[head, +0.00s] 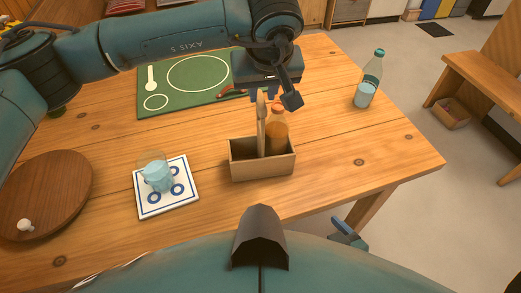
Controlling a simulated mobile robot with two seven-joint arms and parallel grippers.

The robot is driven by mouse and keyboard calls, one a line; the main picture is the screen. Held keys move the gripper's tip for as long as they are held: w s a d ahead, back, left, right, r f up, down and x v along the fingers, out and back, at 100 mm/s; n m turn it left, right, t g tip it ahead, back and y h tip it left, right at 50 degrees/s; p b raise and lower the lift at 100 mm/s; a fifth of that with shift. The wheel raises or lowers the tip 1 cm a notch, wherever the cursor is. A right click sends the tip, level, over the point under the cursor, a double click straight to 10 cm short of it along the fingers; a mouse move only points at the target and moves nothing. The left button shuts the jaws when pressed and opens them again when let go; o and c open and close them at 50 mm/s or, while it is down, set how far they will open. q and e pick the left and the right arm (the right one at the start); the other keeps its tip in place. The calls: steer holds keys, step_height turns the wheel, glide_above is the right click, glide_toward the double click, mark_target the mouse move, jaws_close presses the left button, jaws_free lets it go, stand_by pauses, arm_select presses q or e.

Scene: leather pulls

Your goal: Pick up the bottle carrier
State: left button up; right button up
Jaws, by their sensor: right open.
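The bottle carrier (248,171) is an open wooden box with a tall upright handle (261,130). It stands upright on the wooden table. An amber bottle (278,136) stands in its right side. My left gripper (265,97) comes down from above, right at the top of the handle. Its fingertips are small and partly hidden, so I cannot tell whether they are closed on the handle. My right gripper (348,232) shows in part beyond the table's front edge, low and to the right, away from the carrier. It is open.
A glass of blue liquid (157,177) stands on a white patterned tile (184,206) left of the carrier. A round wooden board (45,190) lies far left. A green mat (205,95) lies behind. A clear bottle (367,92) stands at right. Table right of the carrier is clear.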

mark_target(261, 100)
arm_select(q)
steer(key=p+x, duration=0.1)
steer(key=x, duration=0.4)
steer(key=shift+s+f, duration=0.1)
steer(key=shift+s, duration=0.1)
steer(key=shift+c, duration=0.3)
jaws_close()
